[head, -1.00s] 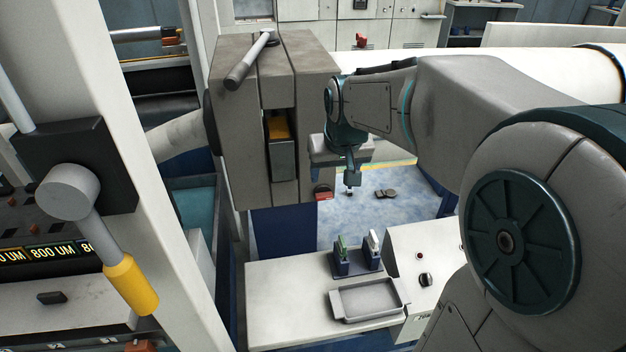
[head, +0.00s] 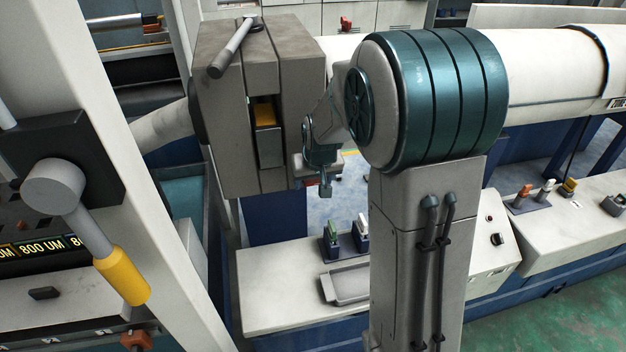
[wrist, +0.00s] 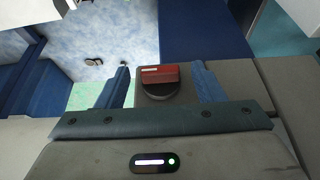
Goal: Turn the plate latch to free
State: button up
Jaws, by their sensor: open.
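In the wrist view, a small red bar-shaped knob (wrist: 159,74) with a white mark sits on a dark round base on a grey block; I take it for the plate latch. My gripper (wrist: 161,80) is open, its blue fingers on either side of the knob with gaps; I cannot tell whether they touch it. In the head view, my gripper (head: 325,189) is beside the lower right of the grey machine block (head: 228,100). A bit of red shows there, mostly hidden behind the gripper.
A grey lever (head: 237,48) lies on top of the block. Below are a white bench, a grey tray (head: 347,283) and a blue holder (head: 346,246) with green and white pieces. A yellow-handled lever (head: 122,277) is at the left. My arm hides part of the bench.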

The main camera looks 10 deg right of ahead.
jog(key=shift+w+f, duration=0.2)
jog(key=shift+f, duration=0.3)
jog(key=c, duration=1)
